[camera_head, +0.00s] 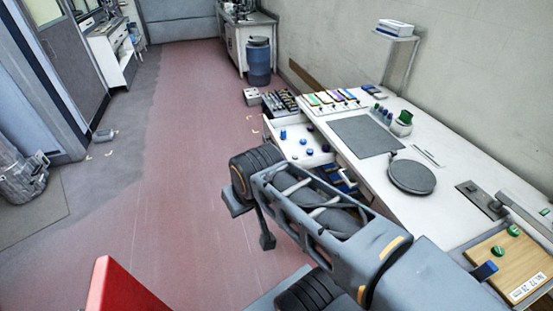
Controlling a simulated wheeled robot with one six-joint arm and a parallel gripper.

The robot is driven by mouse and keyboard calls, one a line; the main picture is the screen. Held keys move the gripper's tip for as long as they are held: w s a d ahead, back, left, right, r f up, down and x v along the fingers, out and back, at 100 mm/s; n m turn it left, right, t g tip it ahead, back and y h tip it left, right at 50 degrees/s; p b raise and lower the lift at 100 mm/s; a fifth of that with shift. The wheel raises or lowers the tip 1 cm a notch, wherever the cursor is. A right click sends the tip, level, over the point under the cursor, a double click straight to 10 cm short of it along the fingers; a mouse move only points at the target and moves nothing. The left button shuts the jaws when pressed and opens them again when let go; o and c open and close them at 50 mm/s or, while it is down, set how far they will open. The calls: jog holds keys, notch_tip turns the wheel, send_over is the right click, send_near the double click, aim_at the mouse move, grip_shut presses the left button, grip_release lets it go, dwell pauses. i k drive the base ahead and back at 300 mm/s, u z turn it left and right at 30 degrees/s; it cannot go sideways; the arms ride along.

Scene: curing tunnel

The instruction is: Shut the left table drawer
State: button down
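The white work table (455,205) runs along the wall on the right. At its far left end a white drawer (290,149) appears to stand pulled out, with small blue pieces in it; I take this for the left table drawer. My arm hides part of the table's front and whatever lies behind it. My gripper (251,224) is over the red floor, nearer to me than the drawer and left of the table front. Its two fingers look apart with nothing between them. It does not appear to touch the drawer.
Blue and yellow items (341,180) show below the tabletop beside my arm. A round dark plate (412,176) and a grey mat (366,136) lie on the table. A blue barrel (258,63) stands farther back. The red floor (180,170) to the left is clear.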

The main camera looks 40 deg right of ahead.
aim_at(296, 126)
jog(key=z, duration=0.25)
jog(key=i, duration=1.2)
jog(key=u, duration=0.45)
